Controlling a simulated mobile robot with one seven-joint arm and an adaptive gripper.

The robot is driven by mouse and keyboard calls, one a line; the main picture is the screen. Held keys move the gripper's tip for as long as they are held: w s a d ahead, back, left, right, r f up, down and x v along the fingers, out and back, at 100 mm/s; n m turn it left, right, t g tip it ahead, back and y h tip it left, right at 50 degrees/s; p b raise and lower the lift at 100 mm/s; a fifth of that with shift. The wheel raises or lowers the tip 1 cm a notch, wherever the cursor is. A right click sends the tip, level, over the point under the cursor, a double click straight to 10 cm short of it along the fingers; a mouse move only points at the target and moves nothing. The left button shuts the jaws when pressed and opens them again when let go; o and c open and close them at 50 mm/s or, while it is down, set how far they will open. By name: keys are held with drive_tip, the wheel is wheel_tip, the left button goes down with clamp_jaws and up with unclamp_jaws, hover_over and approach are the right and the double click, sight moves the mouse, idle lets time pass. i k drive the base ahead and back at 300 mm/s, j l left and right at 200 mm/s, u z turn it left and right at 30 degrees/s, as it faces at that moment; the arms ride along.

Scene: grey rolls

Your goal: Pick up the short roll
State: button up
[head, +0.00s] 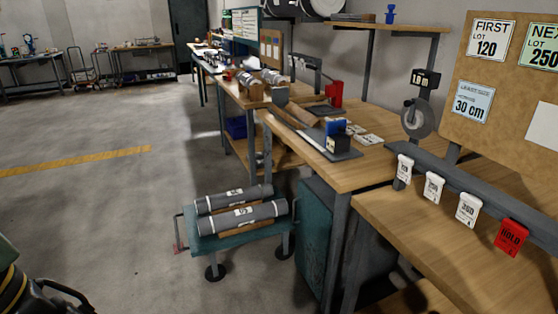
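Two grey rolls with white labels lie side by side on a low green cart (209,243), on brown wooden supports. The back roll (252,193) looks shorter than the front roll (262,212). The front roll partly hides the back roll's lower side. The label print is too small to read surely. A dark curved part with yellow bands at the bottom left corner seems to belong to my arm and gripper (66,294). It is cut off by the picture edge, so its fingers cannot be made out. It is well apart from the rolls.
A wooden workbench (375,172) with a teal cabinet (318,235) stands right of the cart. A rail with white tags and a red tag (510,237) is at the right. Open concrete floor (110,210) lies left of the cart. Other benches stand far back.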

sight(221, 222)
drive_tip(key=i+j+u, duration=0.1)
drive_tip(key=i+j, duration=0.15)
drive_tip(key=i, duration=0.6)
drive_tip(key=i+j+u, duration=0.1)
drive_tip(key=i, duration=0.8)
drive_tip(key=i+j+u, duration=0.1)
drive_tip(key=i, duration=0.75)
drive_tip(key=j, duration=0.1)
